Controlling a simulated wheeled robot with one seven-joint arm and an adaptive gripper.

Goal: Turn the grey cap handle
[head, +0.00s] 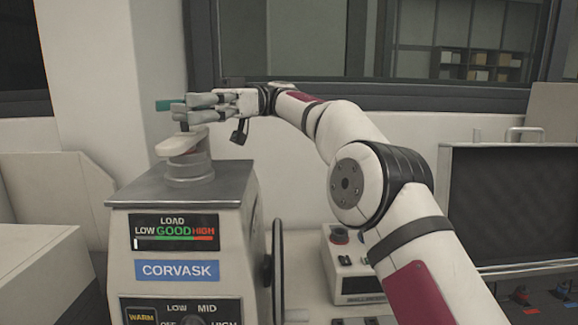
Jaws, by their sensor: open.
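The mounting press (182,225) stands at the left, with a CORVASK label and a LOAD gauge on its front. On its top plate sits a round grey cap (190,172). A pale handle arm (187,143) lies across the cap, with a short dark upright piece (184,126) at its end. My gripper (188,109) is open and reaches in from the right, level, just above the handle. Its fingers overlap the top of the dark piece in the picture; I cannot tell whether they touch it.
A small teal piece (169,104) shows by the fingertips; I cannot tell what it belongs to. A dark handwheel (277,270) is on the press's right side. A control box (350,262) stands beyond it. A large dark-fronted case (515,205) is at the right.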

